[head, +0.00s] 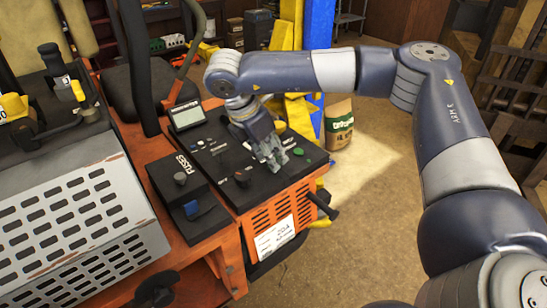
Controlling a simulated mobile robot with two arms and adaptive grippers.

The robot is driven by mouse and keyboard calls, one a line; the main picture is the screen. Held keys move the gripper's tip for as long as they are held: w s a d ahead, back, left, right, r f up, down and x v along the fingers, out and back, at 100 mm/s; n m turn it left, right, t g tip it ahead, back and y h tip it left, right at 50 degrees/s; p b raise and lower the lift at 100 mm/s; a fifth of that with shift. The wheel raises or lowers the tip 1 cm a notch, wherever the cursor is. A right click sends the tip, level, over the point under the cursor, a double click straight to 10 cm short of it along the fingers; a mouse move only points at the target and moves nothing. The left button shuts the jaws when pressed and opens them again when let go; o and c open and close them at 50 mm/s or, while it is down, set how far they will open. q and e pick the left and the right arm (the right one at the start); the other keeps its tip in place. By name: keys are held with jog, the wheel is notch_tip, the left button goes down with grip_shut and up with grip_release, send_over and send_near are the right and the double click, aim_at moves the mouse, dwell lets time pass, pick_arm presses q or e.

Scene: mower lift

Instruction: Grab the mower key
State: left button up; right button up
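The mower's black control panel (225,165) sits on the orange body, with small knobs, switches and a green button (298,151). I cannot make out the mower key for certain; it may be small or hidden by my gripper. My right gripper (274,161) points down at the right part of the panel, with its fingertips close to the surface. The fingers look near each other, but whether they are shut or hold anything is not clear. A black knob (242,179) stands left of the fingertips. My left gripper is out of view.
A black fuse box (186,195) with a blue switch lies left of the panel. A display (187,116) stands at the panel's back left. A perforated grey cover (75,230) fills the lower left. A yellow and blue lift post (316,70) rises behind.

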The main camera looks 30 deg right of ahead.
jog(key=shift+s+d+f, duration=0.1)
jog(key=shift+d+f, duration=0.2)
jog(key=shift+f, duration=0.1)
jog(key=shift+d+f, duration=0.15)
jog(key=shift+f, duration=0.15)
jog(key=shift+c, duration=0.8)
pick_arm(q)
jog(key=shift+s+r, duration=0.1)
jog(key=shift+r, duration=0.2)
pick_arm(e)
grip_shut()
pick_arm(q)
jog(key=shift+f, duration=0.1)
pick_arm(e)
jog(key=shift+r, duration=0.1)
